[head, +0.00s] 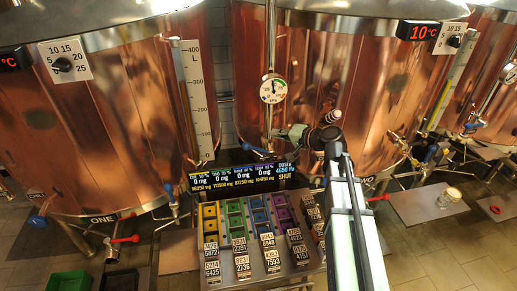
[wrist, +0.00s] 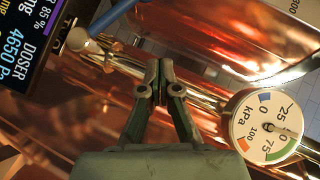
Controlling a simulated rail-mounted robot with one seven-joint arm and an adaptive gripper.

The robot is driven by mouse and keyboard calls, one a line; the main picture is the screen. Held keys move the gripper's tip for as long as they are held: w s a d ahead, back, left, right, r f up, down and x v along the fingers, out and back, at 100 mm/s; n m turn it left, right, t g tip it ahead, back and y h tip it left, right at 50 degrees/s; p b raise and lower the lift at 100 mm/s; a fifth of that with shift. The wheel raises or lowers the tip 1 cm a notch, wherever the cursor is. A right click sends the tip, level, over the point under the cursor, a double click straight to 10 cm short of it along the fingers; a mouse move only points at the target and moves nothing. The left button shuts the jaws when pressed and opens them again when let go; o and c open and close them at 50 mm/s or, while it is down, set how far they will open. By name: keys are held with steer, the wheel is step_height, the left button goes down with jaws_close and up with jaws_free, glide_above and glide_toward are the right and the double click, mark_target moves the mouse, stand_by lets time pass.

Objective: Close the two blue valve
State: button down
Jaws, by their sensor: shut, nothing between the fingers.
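In the head view, blue valve handles show low on the copper tanks: one at the far left (head: 38,220), one below the left tank's scale (head: 172,198), one at the middle tank (head: 258,150) and one at the right (head: 430,153). I cannot tell which two are meant. My gripper (head: 281,134) is in front of the middle tank, right of its pressure gauge (head: 271,90). In the wrist view, my gripper (wrist: 160,68) is shut and empty before copper pipework. A blue bar (wrist: 112,16), perhaps a valve lever, lies up and left of the fingertips, apart from them.
The dosing display (head: 240,178) reads 4650 Pa and SHUT. Below it stands a rack of coloured bins (head: 209,217) with number tags. Red-handled valves (head: 125,239) sit low at the tanks. The gauge is close right of my fingers in the wrist view (wrist: 266,128).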

steer(key=s+d+n+g, duration=0.2)
steer(key=d, duration=0.2)
glide_above(258, 149)
steer(key=d, duration=0.3)
steer(key=f, duration=0.3)
steer(key=shift+w+d+y+p, duration=0.1)
steer(key=shift+w+y+p, duration=0.15)
steer(key=shift+y+p, duration=0.15)
steer(key=shift+s+a+f+p, duration=0.25)
steer(key=shift+a+f, duration=0.3)
steer(key=shift+a, duration=0.35)
steer(key=shift+s+a+f+p, duration=0.15)
steer(key=shift+s+a+f, duration=0.25)
steer(key=shift+a, duration=0.45)
steer(key=shift+w+f+h, duration=0.1)
steer(key=shift+f+h, duration=0.1)
steer(key=shift+h, duration=0.1)
